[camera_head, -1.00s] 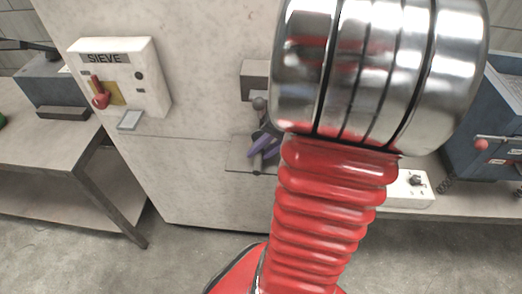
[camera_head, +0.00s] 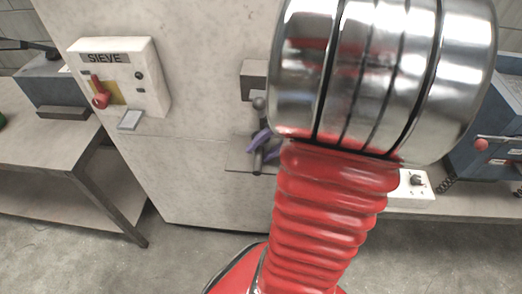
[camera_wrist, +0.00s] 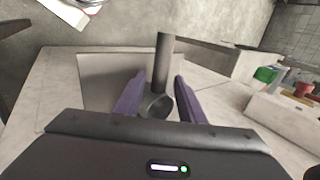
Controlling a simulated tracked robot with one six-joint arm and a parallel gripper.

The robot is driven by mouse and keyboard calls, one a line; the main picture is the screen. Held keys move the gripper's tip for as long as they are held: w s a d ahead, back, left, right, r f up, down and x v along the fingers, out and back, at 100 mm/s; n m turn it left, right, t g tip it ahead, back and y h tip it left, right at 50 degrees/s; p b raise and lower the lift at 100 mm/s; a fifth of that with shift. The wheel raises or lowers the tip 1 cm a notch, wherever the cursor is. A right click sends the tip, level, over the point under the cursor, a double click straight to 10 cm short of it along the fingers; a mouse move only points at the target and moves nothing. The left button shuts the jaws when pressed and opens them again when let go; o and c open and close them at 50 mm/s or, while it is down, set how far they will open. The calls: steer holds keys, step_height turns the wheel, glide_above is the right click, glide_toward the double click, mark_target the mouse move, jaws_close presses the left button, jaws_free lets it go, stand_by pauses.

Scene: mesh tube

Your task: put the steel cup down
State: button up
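I cannot make out a steel cup for certain in either view. My gripper's purple fingers (camera_wrist: 158,98) stand apart in the wrist view. A dark post with a rounded end (camera_wrist: 163,60) shows between them, with a visible gap to the left finger; I cannot tell whether it touches the right one. In the head view my gripper (camera_head: 260,141) is small and partly hidden by my own arm, beside a dark upright post (camera_head: 257,163) at the machine's front. A grey ball knob (camera_head: 259,103) is just above it.
The pale machine wall carries a white SIEVE box (camera_head: 120,78) with a red switch. A grey bench (camera_head: 60,125) is at the left. A blue-grey machine (camera_head: 490,130) is at the right. In the wrist view a green box (camera_wrist: 266,74) and red item (camera_wrist: 304,90) lie right.

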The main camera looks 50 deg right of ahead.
steer(key=v, duration=1)
steer(key=shift+s+r, duration=0.2)
steer(key=shift+r, duration=0.1)
stand_by(0.4)
